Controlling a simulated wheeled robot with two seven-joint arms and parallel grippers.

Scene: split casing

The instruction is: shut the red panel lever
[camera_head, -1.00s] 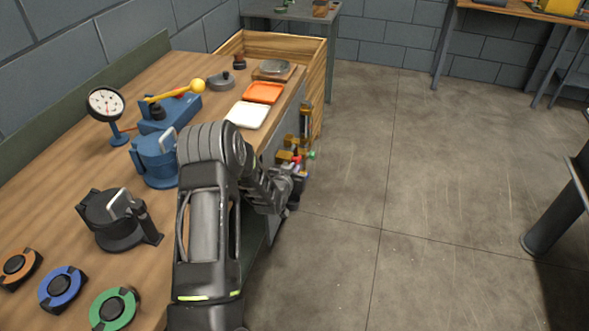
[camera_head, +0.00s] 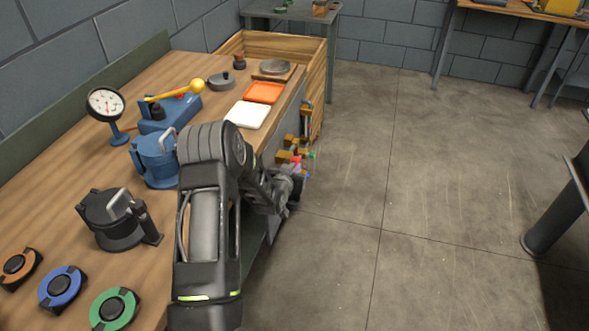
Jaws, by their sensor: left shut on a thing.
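The red panel lever (camera_head: 296,160) shows as a small red patch among brass fittings on the right side face of the workbench. My left arm reaches over the bench's near edge. My left gripper (camera_head: 296,180) is at the fittings, just below and against the red patch. It is shut on what appears to be the red lever; the fingertips are small and partly hidden by my wrist. The lever's exact angle cannot be told. My right gripper is not in view.
A green-tipped part (camera_head: 311,155) and brass blocks (camera_head: 284,156) crowd close to the gripper. On the bench stand a blue canister (camera_head: 153,163), a black lidded pot (camera_head: 112,222), a gauge (camera_head: 106,104) and a white tray (camera_head: 248,115).

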